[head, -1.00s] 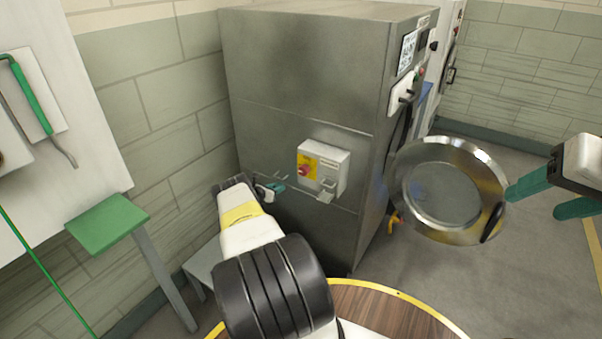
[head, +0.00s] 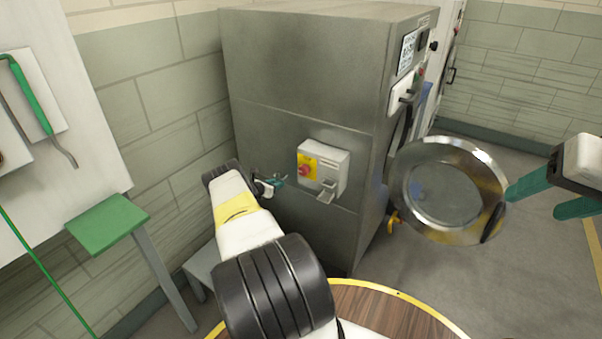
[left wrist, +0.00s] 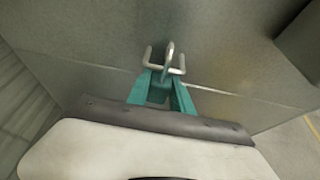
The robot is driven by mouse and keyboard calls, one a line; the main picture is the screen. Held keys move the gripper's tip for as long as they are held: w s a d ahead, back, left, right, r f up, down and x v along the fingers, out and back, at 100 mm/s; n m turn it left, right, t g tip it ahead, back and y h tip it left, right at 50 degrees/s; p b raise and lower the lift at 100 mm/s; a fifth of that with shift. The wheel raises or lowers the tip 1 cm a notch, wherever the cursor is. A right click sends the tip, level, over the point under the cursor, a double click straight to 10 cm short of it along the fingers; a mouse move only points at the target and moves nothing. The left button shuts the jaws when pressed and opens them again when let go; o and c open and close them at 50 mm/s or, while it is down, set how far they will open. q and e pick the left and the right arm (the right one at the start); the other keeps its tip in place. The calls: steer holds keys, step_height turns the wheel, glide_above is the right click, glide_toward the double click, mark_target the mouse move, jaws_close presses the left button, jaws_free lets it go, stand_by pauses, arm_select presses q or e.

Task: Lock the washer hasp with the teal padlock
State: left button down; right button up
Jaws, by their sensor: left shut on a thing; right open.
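The grey washer (head: 305,95) carries a light box (head: 345,165) with a red and yellow switch on its front. A small metal hasp bracket (head: 326,190) juts out under the box. My left gripper (head: 270,187) is left of the box, close to the washer front. In the left wrist view it is shut on the teal padlock (left wrist: 158,92), between teal fingers. A metal loop (left wrist: 168,52) and a U-shaped metal piece stand beyond the padlock; I cannot tell how they join. My right gripper (head: 548,200) is open, at the right edge of the round door.
The round glass door (head: 445,190) stands swung out on the right. A green-topped stool (head: 108,222) and a board with green-handled tools are at left. A round wooden surface (head: 375,318) is at the bottom. Open floor lies at right.

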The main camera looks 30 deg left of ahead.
arm_select(q)
steer(key=shift+s, duration=0.15)
steer(key=s, duration=0.7)
steer(key=shift+s+a, duration=0.3)
steer(key=shift+a, duration=0.05)
stand_by(0.6)
steer(key=shift+s, duration=0.1)
